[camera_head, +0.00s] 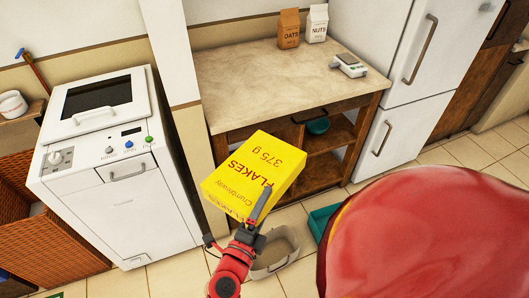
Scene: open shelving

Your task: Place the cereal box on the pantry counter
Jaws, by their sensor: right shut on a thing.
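The yellow cereal box (245,180), marked "FLAKES 375 g", is tilted in the air in front of the counter's near left corner. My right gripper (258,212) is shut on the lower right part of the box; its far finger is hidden. The pantry counter (270,75) is a pale worktop on a wooden shelf unit, behind and above the box in the picture. The box appears apart from the worktop. My left gripper is not in view.
An oats bag (289,29) and a nuts bag (316,24) stand at the counter's back; a small scale-like device (348,66) is at its right. The left and middle are clear. A white appliance (110,165) stands left, a fridge (415,70) right.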

